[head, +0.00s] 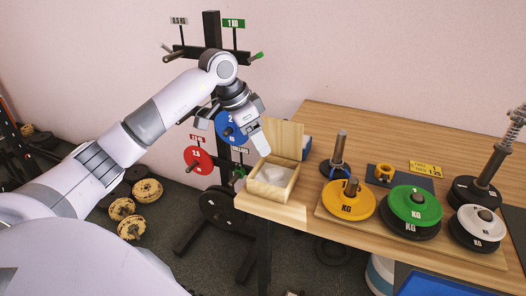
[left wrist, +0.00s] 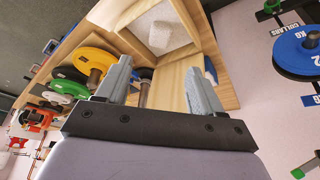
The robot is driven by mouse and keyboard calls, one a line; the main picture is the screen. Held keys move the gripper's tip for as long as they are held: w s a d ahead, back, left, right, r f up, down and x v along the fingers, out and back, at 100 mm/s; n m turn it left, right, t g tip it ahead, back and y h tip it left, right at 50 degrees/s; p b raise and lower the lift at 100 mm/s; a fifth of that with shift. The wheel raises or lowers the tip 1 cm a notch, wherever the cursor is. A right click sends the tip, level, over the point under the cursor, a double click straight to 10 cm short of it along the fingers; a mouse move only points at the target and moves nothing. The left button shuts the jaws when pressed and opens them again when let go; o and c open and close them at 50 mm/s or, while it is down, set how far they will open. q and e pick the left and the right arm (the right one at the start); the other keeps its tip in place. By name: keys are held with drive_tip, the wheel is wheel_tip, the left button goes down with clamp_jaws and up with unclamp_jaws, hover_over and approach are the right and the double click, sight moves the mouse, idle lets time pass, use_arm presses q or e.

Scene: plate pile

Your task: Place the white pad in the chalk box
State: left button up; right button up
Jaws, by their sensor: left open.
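The chalk box (head: 258,191) is a small open wooden box at the table's left corner, its lid (head: 285,138) standing up at the back. A white lump (head: 272,174), which looks like the white pad, lies inside it. In the left wrist view the box (left wrist: 125,35) is at the top, with the white lump (left wrist: 167,37) resting on its pale floor. My left gripper (head: 262,148) is open, just above the box by the lid's left edge. Its spread fingers in the left wrist view (left wrist: 160,84) have nothing between them. My right gripper is not in view.
Right of the box stand a post with a blue base (head: 338,148), a yellow plate (head: 347,204), a green plate (head: 414,204) and a white plate (head: 481,224). A rack with blue (head: 229,126) and red (head: 197,159) plates stands behind my left arm. The table's back is clear.

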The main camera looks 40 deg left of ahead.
use_arm(q)
drive_tip(key=s+d+f+m+t+h, duration=0.1)
drive_tip(key=s+d+f+m+h, duration=0.15)
drive_tip(key=d+h, duration=0.4)
drive_tip(key=s+d+f+m+t+h, duration=0.1)
drive_tip(key=d+m+t+h, duration=0.15)
drive_tip(key=d, duration=0.65)
drive_tip(key=s+d+f+m+h, duration=0.1)
drive_tip(key=s+d+m+h, duration=0.15)
drive_tip(key=d+h, duration=0.4)
drive_tip(key=s+a+f+n+t+y, duration=0.2)
drive_tip(key=f+n+t+y, duration=0.3)
drive_tip(key=f+y, duration=0.1)
drive_tip(key=s+a+f+n+t+y, duration=0.1)
drive_tip(key=a+f+n+t+y, duration=0.1)
drive_tip(key=f+n+t+y, duration=0.3)
drive_tip(key=s+a+f+n+g+y, duration=0.1)
drive_tip(key=s+f+g+y, duration=0.3)
drive_tip(key=s+f, duration=0.9)
drive_tip(key=f+g, duration=0.1)
drive_tip(key=g, duration=0.2)
drive_tip(key=shift+s+y, duration=0.25)
drive_tip(key=shift+y, duration=0.1)
